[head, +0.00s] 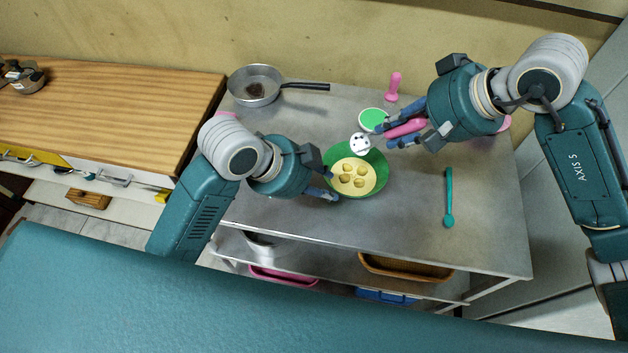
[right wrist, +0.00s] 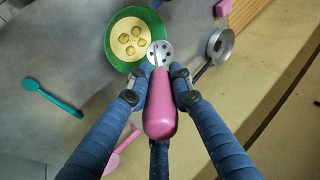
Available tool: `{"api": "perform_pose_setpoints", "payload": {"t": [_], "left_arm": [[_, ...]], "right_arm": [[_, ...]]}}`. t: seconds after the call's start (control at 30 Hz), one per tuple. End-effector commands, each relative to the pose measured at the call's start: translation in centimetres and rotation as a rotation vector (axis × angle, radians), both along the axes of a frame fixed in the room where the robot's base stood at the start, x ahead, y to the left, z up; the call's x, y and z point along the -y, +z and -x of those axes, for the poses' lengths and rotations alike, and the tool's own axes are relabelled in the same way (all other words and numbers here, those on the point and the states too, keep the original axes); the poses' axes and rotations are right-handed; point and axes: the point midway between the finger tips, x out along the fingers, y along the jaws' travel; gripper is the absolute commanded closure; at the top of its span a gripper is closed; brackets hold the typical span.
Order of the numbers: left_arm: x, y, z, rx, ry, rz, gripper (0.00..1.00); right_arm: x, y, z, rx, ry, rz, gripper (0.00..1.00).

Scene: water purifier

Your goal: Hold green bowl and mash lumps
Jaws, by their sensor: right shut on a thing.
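The green bowl (head: 381,182) stands on the metal table and holds a pale yellow mixture with several round lumps (head: 359,181). The bowl also shows at the top of the right wrist view (right wrist: 112,50). My right gripper (head: 390,134) is shut on the pink handle (right wrist: 160,108) of a masher. The masher's perforated metal head (head: 360,144) is at the bowl's far edge, apparently above it. My left gripper (head: 320,177) is at the bowl's left rim. Whether its fingers grip the rim is hidden by the angle.
A pan (head: 252,90) lies at the table's back left. A green-and-white round item (head: 373,119) and a pink utensil (head: 393,87) are behind the bowl. A teal spoon (head: 448,197) lies to the right. The table's front is clear; baskets (head: 405,267) sit on the shelf below.

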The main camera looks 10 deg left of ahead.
Motion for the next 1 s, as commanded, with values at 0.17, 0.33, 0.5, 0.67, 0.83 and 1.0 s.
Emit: {"api": "perform_pose_setpoints", "payload": {"t": [0.17,0.33,0.5,0.67,0.83,1.0], "left_arm": [[1.6,-3.1,-1.1,-0.005,0.0,0.002,0.67],[2.8,-5.5,-2.1,-0.004,0.0,0.0,0.67],[3.5,-6.9,-2.8,-0.002,0.0,-0.001,0.67],[3.7,-7.4,-3.0,0.001,-0.001,-0.003,0.67],[3.7,-7.4,-3.0,0.0,-0.001,-0.003,0.67],[3.7,-7.4,-3.0,0.0,-0.001,-0.003,0.89]], "right_arm": [[0.0,0.0,0.0,0.001,0.0,-0.001,1.0],[0.0,0.0,0.0,0.001,0.0,-0.001,1.0],[0.0,0.0,0.0,0.001,0.0,-0.001,1.0],[0.0,0.0,0.0,0.001,0.0,0.0,1.0],[0.0,0.0,0.0,0.001,0.0,-0.001,1.0],[0.0,0.0,0.0,0.001,0.0,-0.001,1.0]]}}
